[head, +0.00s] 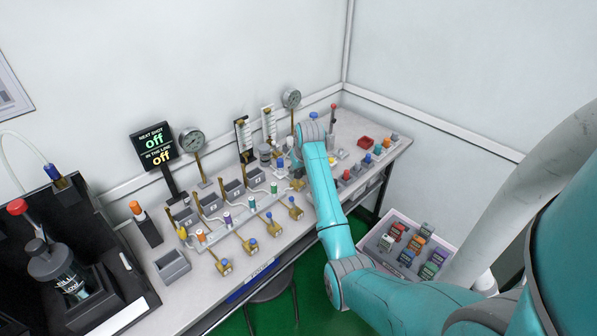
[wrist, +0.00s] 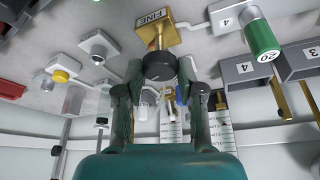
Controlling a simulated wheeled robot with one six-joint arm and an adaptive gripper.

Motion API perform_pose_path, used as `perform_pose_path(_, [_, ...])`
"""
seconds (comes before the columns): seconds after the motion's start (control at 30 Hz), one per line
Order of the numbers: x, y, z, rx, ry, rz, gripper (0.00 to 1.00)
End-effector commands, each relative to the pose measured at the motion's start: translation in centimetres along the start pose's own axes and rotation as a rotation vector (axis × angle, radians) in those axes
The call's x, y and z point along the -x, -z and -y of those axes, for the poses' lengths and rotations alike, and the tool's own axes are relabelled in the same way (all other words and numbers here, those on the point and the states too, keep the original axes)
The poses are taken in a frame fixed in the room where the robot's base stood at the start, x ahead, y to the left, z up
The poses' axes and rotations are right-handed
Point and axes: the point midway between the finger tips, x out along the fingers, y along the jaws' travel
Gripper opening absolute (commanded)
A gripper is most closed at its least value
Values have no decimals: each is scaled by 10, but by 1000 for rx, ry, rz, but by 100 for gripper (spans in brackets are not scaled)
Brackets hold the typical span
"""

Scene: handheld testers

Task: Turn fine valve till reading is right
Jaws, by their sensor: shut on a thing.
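The fine valve has a brass body on a plate marked FINE (wrist: 153,20) and a dark round knob (wrist: 160,67), both in the wrist view. My gripper (wrist: 160,80) has its two fingers on either side of the knob and is shut on it. Two round dial gauges (head: 192,140) (head: 291,99) stand there too. Their readings are too small to tell.
A black sign (head: 153,146) reads "next shot off, in the line off". Brass valves with blue knobs (head: 250,244) line the bench front. A green cylinder marked 20 (wrist: 261,38) is close by the valve. A crate of coloured blocks (head: 385,269) sits right of the bench.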

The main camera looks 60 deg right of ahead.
Motion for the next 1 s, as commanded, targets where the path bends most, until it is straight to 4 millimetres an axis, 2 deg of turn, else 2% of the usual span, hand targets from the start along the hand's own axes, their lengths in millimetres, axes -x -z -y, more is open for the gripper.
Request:
perform_pose_path(0.6, [-1, 0, 4, -376, -156, 1, 3])
perform_pose_path(1.0, [-1, 0, 4, -481, -199, 2, 3])
